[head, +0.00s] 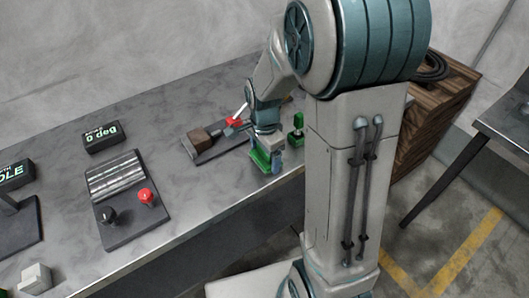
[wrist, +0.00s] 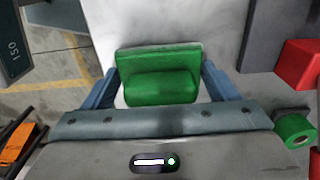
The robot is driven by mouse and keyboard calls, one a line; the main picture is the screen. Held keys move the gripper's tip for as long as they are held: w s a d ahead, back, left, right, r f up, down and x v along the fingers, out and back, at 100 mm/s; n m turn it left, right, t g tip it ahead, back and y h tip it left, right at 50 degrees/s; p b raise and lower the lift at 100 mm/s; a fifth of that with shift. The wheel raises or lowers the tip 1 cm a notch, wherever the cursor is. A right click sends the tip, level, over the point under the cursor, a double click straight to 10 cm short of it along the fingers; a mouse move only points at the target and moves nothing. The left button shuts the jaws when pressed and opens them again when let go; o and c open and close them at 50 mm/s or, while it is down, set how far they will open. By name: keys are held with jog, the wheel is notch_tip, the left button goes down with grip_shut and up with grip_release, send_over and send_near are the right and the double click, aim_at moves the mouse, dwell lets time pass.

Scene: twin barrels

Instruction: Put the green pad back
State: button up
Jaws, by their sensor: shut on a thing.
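The green pad (wrist: 158,60) is a block with a raised rounded front part, seen between the two blue fingers of my gripper (wrist: 160,78) in the wrist view. My gripper is shut on it. In the head view the green pad (head: 260,160) shows under my wrist, at the table's front edge, with my gripper (head: 268,163) around it. I cannot tell whether the pad touches the table. My arm hides part of the area behind it.
The grey table (head: 190,215) has a dark board with a brown block (head: 197,143) and a red part (head: 234,122) beside my gripper. A green knob-like piece (head: 297,130) stands close on the right. A control panel (head: 125,222) with red and black knobs lies left.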

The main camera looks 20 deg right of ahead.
jog(key=shift+f, duration=0.1)
jog(key=shift+f, duration=0.15)
jog(key=o, duration=1)
jog(key=shift+c, duration=0.2)
